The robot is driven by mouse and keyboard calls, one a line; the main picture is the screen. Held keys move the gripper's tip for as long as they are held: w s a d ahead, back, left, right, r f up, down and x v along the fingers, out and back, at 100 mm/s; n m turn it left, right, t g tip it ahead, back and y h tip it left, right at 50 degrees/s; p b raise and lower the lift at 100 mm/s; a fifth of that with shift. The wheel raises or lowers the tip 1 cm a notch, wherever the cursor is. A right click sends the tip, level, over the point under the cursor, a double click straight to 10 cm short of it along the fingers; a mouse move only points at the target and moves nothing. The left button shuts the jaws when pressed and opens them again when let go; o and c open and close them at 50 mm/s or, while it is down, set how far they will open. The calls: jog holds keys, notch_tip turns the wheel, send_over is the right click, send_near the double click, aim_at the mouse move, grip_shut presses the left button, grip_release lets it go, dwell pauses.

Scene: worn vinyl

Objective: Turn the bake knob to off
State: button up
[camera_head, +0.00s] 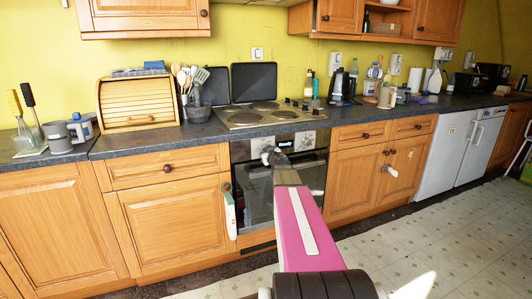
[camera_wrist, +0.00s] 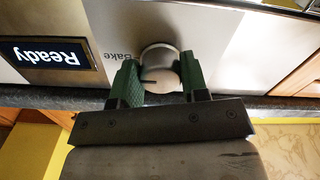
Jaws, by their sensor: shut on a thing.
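The bake knob (camera_wrist: 158,56) is a round silver dial on the oven's steel panel, with the word "Bake" printed beside it in the wrist view, where the picture is upside down. A short dark mark shows on its face. My gripper (camera_wrist: 158,84) has its two green fingers on either side of the knob, shut on it. In the head view my arm reaches to the oven's control panel (camera_head: 305,140), and my gripper (camera_head: 268,153) covers part of it. The knob cannot be made out clearly there.
A lit display (camera_wrist: 44,54) reading "Ready" is beside the knob. The oven door (camera_head: 255,203) is below the panel, and a hob (camera_head: 265,114) is on the counter above. Wooden cupboards flank the oven. The floor (camera_head: 400,245) to the right is clear.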

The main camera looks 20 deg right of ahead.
jog(key=shift+n, duration=0.4)
jog(key=shift+d+r+n, duration=0.1)
jog(key=shift+r+n, duration=0.05)
jog(key=shift+n, duration=4.1)
jog(key=shift+d+r+n, duration=0.1)
jog(key=shift+n, duration=4.15)
jog(key=o, duration=0.9)
jog(key=shift+o, duration=0.2)
jog(key=shift+s, duration=0.1)
